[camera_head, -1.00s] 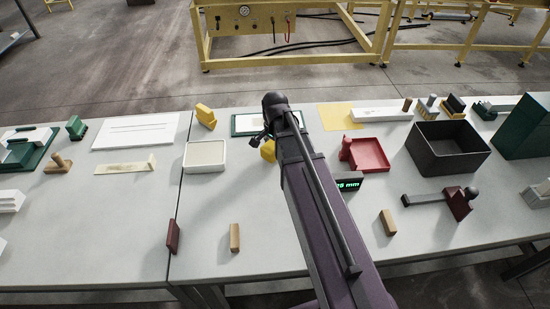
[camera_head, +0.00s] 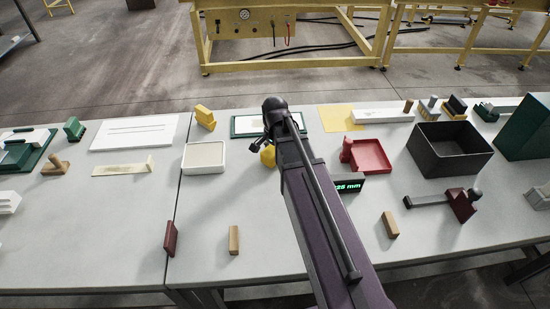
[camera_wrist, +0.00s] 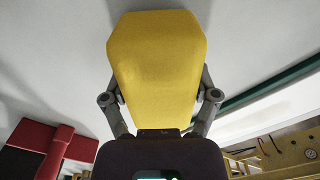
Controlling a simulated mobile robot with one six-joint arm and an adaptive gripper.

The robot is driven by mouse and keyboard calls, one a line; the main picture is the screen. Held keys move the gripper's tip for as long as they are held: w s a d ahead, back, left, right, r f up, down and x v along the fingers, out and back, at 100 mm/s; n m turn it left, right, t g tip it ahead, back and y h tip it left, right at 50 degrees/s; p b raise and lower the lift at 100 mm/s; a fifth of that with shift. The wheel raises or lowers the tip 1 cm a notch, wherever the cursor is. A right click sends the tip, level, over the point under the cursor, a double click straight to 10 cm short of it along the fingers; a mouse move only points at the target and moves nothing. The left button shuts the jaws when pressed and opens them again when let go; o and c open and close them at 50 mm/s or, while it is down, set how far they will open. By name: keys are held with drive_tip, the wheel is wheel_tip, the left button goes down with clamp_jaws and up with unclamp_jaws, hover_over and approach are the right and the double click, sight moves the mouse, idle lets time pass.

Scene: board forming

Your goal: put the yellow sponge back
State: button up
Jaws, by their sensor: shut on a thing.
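The yellow sponge (camera_wrist: 155,65) fills the middle of the wrist view, with a finger of my gripper (camera_wrist: 160,98) on each side of it. My gripper is shut on the sponge. In the head view the sponge (camera_head: 268,156) shows just left of my dark arm, above the grey table in front of the green-framed white board (camera_head: 245,124). My arm hides part of the gripper there. I cannot tell the exact gap between the sponge and the table.
A white shallow tray (camera_head: 189,168) stands left of the sponge, with a yellow object (camera_head: 204,115) behind it.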

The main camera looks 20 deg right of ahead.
drive_tip(key=shift+f+b, duration=0.3)
drive_tip(key=o, duration=1)
drive_tip(key=shift+c, duration=0.2)
drive_tip(key=shift+r, duration=0.15)
wheel_tip(320, 180, up, 8)
drive_tip(key=p, duration=0.8)
drive_tip(key=w+d+r+p, duration=0.1)
drive_tip(key=w+d, duration=0.1)
drive_tip(key=w, duration=0.6)
drive_tip(key=w+d+r+p, duration=0.1)
drive_tip(key=w+d, duration=0.1)
drive_tip(key=w, duration=0.7)
drive_tip(key=shift+w+d, duration=0.25)
drive_tip(key=shift+s, duration=0.1)
drive_tip(key=s+a+n, duration=0.3)
drive_tip(key=s+n, duration=0.2)
drive_tip(key=s, duration=0.9)
drive_tip(key=s+a+n, duration=0.3)
drive_tip(key=s+n, duration=0.3)
drive_tip(key=s, duration=0.7)
drive_tip(key=shift+s+a, duration=0.4)
